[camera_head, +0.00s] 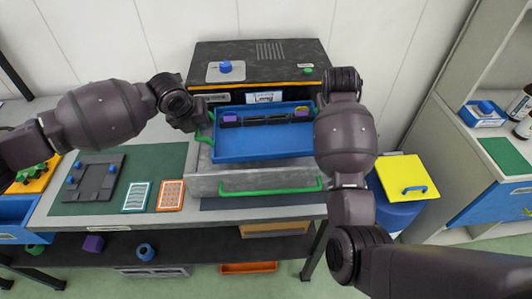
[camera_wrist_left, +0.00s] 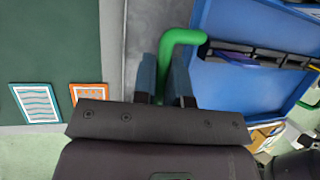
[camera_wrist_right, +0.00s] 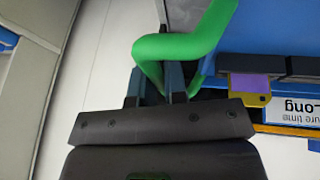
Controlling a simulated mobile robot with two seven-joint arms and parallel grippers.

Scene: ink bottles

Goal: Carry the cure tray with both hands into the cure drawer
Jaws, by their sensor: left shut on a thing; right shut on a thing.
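The blue cure tray (camera_head: 262,147) is level over the open grey cure drawer (camera_head: 255,181), which has a green front handle (camera_head: 270,190). I cannot tell whether the tray touches the drawer floor. My left gripper (camera_wrist_left: 168,78) is shut on the green handle (camera_wrist_left: 178,40) at the tray's left end. My right gripper (camera_wrist_right: 160,88) is shut on the green handle (camera_wrist_right: 185,45) at its right end. In the head view my right arm hides the right grip.
The black cure unit (camera_head: 262,58), with a blue knob (camera_head: 225,66), stands behind the drawer. Left on the bench are a green mat (camera_head: 75,208), a grey fixture (camera_head: 95,180) and two cards (camera_head: 170,195). A yellow-topped blue bin (camera_head: 405,177) stands to the right.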

